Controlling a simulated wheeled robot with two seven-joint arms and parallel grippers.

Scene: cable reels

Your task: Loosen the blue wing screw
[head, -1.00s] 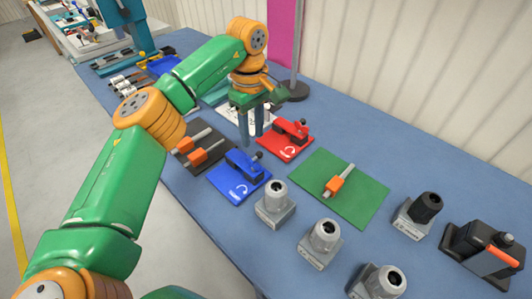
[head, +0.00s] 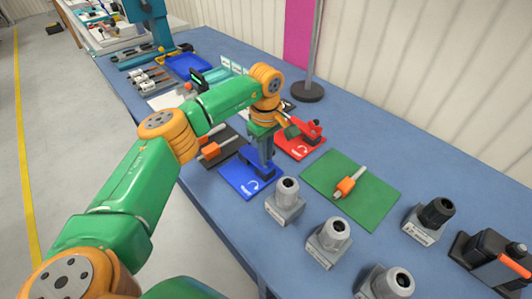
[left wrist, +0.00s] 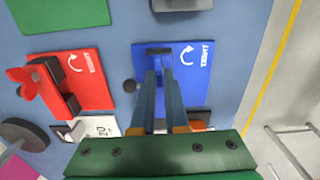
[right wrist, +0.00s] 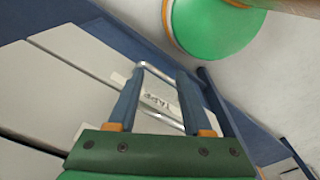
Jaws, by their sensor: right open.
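The blue plate (head: 236,183) carries a blue clamp and a printed white arrow. In the left wrist view the plate (left wrist: 197,95) shows the word TIGHT beside the arrow. My left gripper (head: 265,172) points down at the clamp. Its fingers (left wrist: 160,66) are close together over the clamp, with a narrow gap between them. The blue wing screw is hidden behind the fingers, so I cannot tell whether they grip it.
The red plate (head: 295,147) with its red clamp stands close beside the blue one. A green mat (head: 372,204) with an orange-handled tool (head: 345,187) lies to the right. Several grey fittings (head: 286,203) line the front edge. A dark mat (head: 222,153) lies left of the gripper.

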